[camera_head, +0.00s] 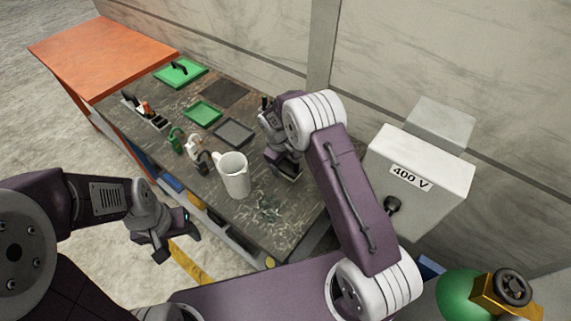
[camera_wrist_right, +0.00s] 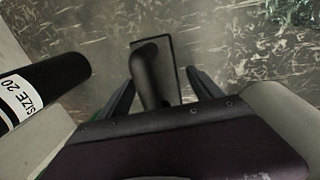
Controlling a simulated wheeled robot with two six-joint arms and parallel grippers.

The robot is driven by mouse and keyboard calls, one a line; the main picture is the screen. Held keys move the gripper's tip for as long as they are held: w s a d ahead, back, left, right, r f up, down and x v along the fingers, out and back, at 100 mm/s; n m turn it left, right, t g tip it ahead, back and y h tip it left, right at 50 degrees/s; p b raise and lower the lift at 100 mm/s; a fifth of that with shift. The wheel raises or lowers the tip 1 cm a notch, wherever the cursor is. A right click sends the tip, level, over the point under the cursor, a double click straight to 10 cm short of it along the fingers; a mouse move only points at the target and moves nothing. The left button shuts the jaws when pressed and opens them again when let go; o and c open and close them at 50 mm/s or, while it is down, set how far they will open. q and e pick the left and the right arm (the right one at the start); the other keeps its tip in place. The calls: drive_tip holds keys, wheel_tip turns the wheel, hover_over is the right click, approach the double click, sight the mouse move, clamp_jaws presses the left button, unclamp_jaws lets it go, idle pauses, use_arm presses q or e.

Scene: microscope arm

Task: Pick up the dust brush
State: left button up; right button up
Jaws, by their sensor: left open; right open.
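A dark item with a curved handle and a flat rectangular block, which looks like the dust brush (camera_wrist_right: 152,72), lies on the worktop in the right wrist view. My right gripper (camera_wrist_right: 160,92) is open, with one finger on each side of the handle; I cannot tell whether they touch it. In the head view my right gripper (camera_head: 284,160) is low over the back right of the worktop and mostly covers the item. My left gripper (camera_head: 178,243) is open and empty, in front of the worktop and away from it.
A black cylinder marked SIZE 20 (camera_wrist_right: 40,90) stands close to the left of my right gripper. A white mug (camera_head: 233,177), padlocks (camera_head: 176,141), a green tray (camera_head: 203,113) and a grey tray (camera_head: 234,131) are on the worktop (camera_head: 262,225). A 400 V box (camera_head: 415,160) is at right.

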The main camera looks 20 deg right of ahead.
drive_tip(key=shift+w, duration=0.1)
drive_tip(key=c, duration=1.6)
drive_tip(key=shift+r, duration=0.6)
wheel_tip(320, 180, up, 3)
drive_tip(key=shift+r+b, duration=0.1)
drive_tip(key=shift+b, duration=0.35)
drive_tip(key=s+d+r, duration=0.1)
drive_tip(key=s+r, duration=0.1)
drive_tip(key=s, duration=0.1)
drive_tip(key=s+d+r+b, duration=0.1)
drive_tip(key=s+r, duration=0.1)
drive_tip(key=s, duration=0.2)
drive_tip(key=s+d+r, duration=0.1)
drive_tip(key=s+r, duration=0.1)
drive_tip(key=s, duration=0.2)
drive_tip(key=shift+s+r+b, duration=0.25)
drive_tip(key=shift+r+b, duration=0.1)
clamp_jaws()
